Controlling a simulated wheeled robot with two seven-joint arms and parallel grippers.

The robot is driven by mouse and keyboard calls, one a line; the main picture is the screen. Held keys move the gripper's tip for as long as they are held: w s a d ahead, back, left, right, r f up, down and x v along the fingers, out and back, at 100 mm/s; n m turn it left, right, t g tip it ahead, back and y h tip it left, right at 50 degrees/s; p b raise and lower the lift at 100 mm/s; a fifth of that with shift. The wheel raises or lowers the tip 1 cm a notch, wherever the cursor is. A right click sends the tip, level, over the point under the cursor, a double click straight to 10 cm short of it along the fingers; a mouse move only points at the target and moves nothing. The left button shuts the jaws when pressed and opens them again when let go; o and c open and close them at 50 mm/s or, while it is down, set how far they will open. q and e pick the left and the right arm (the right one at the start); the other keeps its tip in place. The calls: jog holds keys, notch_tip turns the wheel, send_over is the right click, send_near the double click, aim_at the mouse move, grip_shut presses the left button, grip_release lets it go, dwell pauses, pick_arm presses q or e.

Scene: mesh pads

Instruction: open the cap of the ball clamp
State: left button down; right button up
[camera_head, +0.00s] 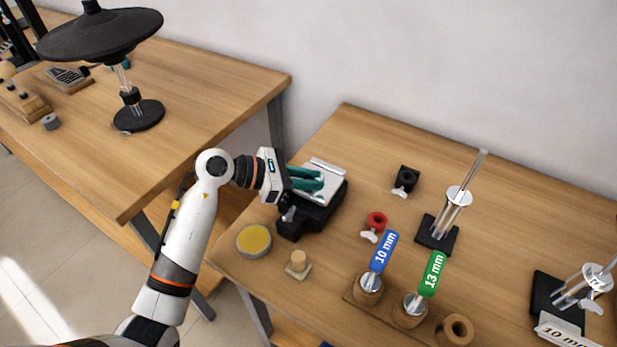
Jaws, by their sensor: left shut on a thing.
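A black block-shaped device with a pale metal plate on top, which looks like the ball clamp (317,215), stands near the left edge of the right-hand table. Its pale top plate (331,196), probably the cap, looks tilted, and part of it is behind my gripper. My left gripper (318,180) reaches in from the left with its teal fingers over this plate. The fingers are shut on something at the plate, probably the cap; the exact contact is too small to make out. A small silver wing screw (289,214) shows at the device's near left side. My right gripper is not in view.
A yellow-topped round tin (254,240) and a small wooden knob (298,262) lie near the front-left edge. A red ring clamp (376,221), a black clamp (406,179), and blue (384,252) and green (432,272) tagged pieces stand to the right.

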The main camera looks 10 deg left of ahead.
pick_arm(q)
jog(key=r+p, duration=0.1)
jog(key=w+g+y+p, duration=0.1)
jog(key=r+n+p, duration=0.1)
jog(key=p, duration=0.1)
jog(key=shift+w+d+r+g, duration=0.15)
jog(key=shift+d+r+g, duration=0.05)
jog(key=shift+r+g, duration=0.15)
jog(key=shift+w+d+r+n+g+y+p, duration=0.15)
jog(key=shift+w+r+n+g+y+p, duration=0.25)
jog(key=shift+y+p, duration=0.2)
jog(key=shift+w+d+r+n+g+y+p, duration=0.15)
jog(key=shift+w+d+r+n+g+y, duration=0.15)
jog(key=shift+g, duration=0.25)
jog(key=shift+w+d+r+n+g+y+p, duration=0.1)
jog(key=shift+w+n+g+y+p, duration=0.15)
jog(key=shift+w+g, duration=0.2)
